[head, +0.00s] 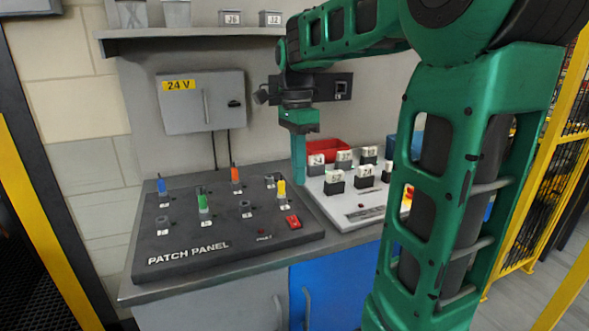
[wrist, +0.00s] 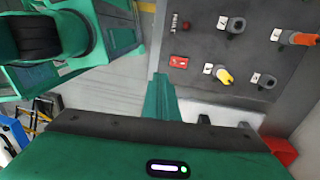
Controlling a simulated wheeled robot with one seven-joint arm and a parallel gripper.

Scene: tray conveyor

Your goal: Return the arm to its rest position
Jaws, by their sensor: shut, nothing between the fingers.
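My green arm reaches over the bench in the head view. My gripper (head: 299,182) points down with its fingers together and nothing held, above the gap between the patch panel and the white board. It also shows in the wrist view (wrist: 160,82), where the fingers look closed. The dark patch panel (head: 165,230) lies on the left of the bench, with blue, green, orange and yellow plugs standing in some of its sockets. In the wrist view the yellow plug (wrist: 224,75) and orange plug (wrist: 298,38) show to the right of the fingers.
A white board (head: 360,215) with several labelled black-and-white blocks lies right of the panel. A red bin (head: 328,150) stands behind it. A grey 24 V box (head: 203,102) hangs on the wall under a shelf (head: 205,33). Yellow fencing (head: 545,170) stands at right.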

